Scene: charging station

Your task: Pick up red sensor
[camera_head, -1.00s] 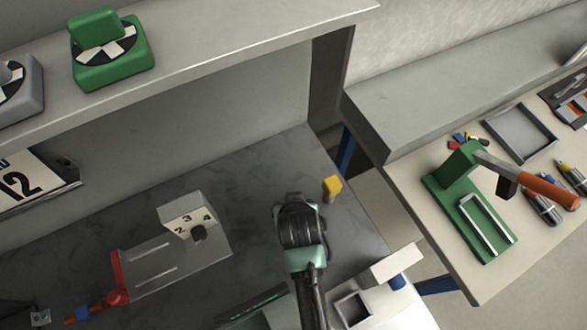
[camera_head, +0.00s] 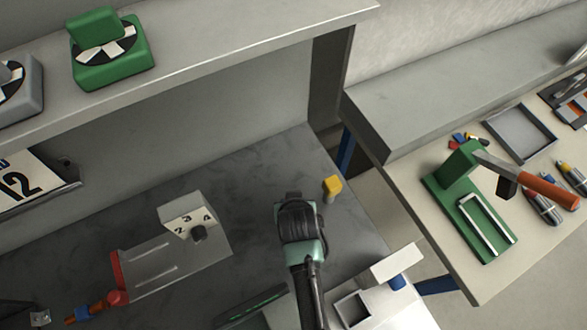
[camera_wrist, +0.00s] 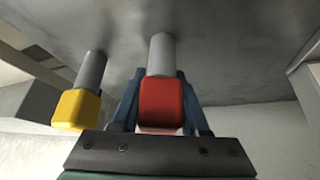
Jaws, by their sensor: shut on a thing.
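The red sensor (camera_wrist: 161,103) shows in the wrist view as a red block with a grey cylinder at its far end. My gripper (camera_wrist: 160,95) has its blue fingers on both sides of the red block and is shut on it. In the head view my gripper (camera_head: 303,220) is seen from behind over the dark bench top, and my own wrist hides the red sensor there. A similar yellow sensor (camera_wrist: 76,108) stands just left of it in the wrist view. The yellow sensor also shows in the head view (camera_head: 332,186), to the right of my gripper.
A grey fixture (camera_head: 178,255) with numbers and a red-handled part lies left of my gripper. A white box (camera_head: 357,308) stands at the front right. A shelf with a green device (camera_head: 112,58) overhangs the bench. A second table holds a green stand (camera_head: 468,205).

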